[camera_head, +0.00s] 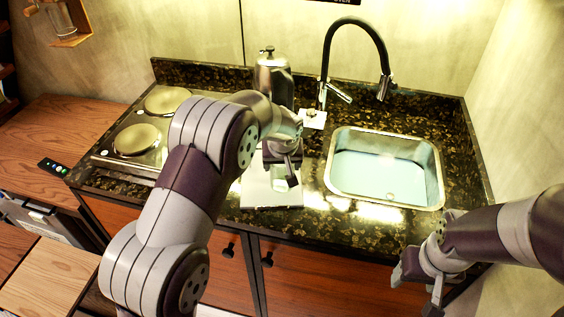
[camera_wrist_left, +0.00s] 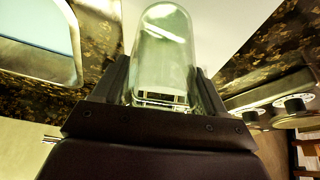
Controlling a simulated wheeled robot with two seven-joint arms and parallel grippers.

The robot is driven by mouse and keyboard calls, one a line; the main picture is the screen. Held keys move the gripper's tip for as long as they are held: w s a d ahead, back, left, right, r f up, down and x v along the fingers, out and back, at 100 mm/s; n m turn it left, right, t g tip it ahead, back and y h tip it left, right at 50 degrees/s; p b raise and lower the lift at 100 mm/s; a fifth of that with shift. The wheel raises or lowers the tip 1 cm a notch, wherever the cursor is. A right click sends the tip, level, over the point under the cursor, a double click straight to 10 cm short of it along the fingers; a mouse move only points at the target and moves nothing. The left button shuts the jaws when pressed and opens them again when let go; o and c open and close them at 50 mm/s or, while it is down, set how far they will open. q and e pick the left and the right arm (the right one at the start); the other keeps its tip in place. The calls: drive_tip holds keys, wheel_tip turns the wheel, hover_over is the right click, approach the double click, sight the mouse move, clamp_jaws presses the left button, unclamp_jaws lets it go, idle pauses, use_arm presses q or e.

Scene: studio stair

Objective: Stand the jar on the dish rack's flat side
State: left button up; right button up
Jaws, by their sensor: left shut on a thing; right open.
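My left gripper (camera_head: 284,160) is over the counter, left of the sink. In the left wrist view it is shut on a clear, greenish glass jar (camera_wrist_left: 166,45) with a rounded end, which sits between its two fingers. In the head view the jar is mostly hidden by the gripper. A pale flat board (camera_head: 272,197), which looks like the dish rack's flat side, lies on the counter beneath the gripper. It also shows in the wrist view (camera_wrist_left: 215,25) beyond the jar. I cannot tell whether the jar touches it. My right gripper (camera_head: 418,284) is open and empty in front of the counter's right end.
The sink (camera_head: 386,169) with a black faucet (camera_head: 352,25) is to the right. A metal canister (camera_head: 272,75) stands behind my left gripper. A hob with two round plates (camera_head: 138,139) is on the left. A small white square (camera_head: 313,120) lies by the faucet.

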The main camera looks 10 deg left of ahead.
use_arm(q)
drive_tip(key=o, duration=1.3)
drive_tip(key=shift+f, duration=0.15)
drive_tip(key=shift+o, duration=0.2)
drive_tip(key=shift+r, duration=0.4)
drive_tip(key=v, duration=1.1)
drive_tip(key=s+a+f+m+g, duration=0.1)
drive_tip(key=s+a+f, duration=0.2)
drive_tip(key=s, duration=0.8)
drive_tip(key=s+a+f+m+g+h, duration=0.1)
drive_tip(key=s+f, duration=0.4)
drive_tip(key=s, duration=0.7)
drive_tip(key=shift+s+a+f+m+g+b, duration=0.2)
drive_tip(key=shift+a+f+m+g+b, duration=0.25)
drive_tip(key=shift+a, duration=0.6)
drive_tip(key=shift+r, duration=0.15)
